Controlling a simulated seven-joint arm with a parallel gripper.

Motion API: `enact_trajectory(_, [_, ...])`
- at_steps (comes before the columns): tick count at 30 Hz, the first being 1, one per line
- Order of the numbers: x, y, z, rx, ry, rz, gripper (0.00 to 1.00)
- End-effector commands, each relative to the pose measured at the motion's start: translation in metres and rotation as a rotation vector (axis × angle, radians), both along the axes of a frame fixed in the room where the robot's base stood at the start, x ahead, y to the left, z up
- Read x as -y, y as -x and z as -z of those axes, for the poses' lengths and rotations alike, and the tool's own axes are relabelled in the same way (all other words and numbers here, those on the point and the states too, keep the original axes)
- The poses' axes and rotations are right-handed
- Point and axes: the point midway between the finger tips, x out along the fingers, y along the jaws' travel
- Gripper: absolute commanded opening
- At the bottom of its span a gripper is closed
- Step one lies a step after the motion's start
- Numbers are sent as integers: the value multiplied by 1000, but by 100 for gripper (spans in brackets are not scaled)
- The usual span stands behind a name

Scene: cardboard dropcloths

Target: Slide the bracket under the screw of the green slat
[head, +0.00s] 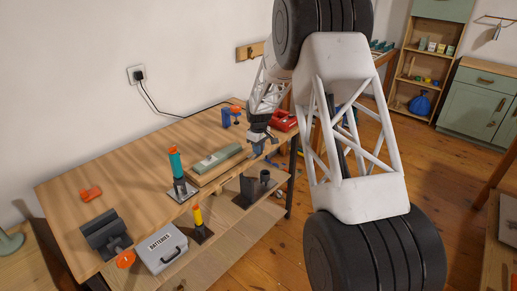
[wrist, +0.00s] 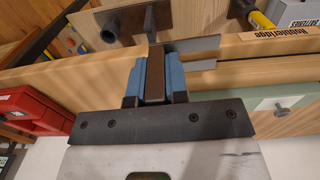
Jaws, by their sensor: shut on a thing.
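My gripper (wrist: 154,76) has blue fingers shut on a brown block, seemingly the grip of the bracket. The bracket's grey metal prongs (wrist: 198,44) stick out to the right of the fingers in the wrist view, with a gap between them. The green slat (head: 217,158) lies on a wooden block on the bench. In the wrist view the slat (wrist: 292,103) is at the right, with a small dark screw (wrist: 280,106) on it. The prongs and the slat are apart. In the head view my gripper (head: 257,150) is just right of the slat, and the bracket is too small to make out.
A teal-and-orange tool (head: 176,163) stands left of the slat. A red box (head: 283,120) and a blue clamp (head: 229,117) are behind. The bench's left back is mostly clear.

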Motion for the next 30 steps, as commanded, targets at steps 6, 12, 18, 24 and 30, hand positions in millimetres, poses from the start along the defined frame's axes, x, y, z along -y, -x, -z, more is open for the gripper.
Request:
enact_trajectory(6, [-1,0,-1,0,0,0,0])
enact_trajectory(12, [-18,-3,-7,1,0,1,0])
enact_trajectory(18, [-58,-9,-23,3,-1,11,0])
enact_trajectory(24, [-107,-13,-43,4,-2,25,0])
enact_trajectory(30, [-143,-13,-58,3,-2,36,0])
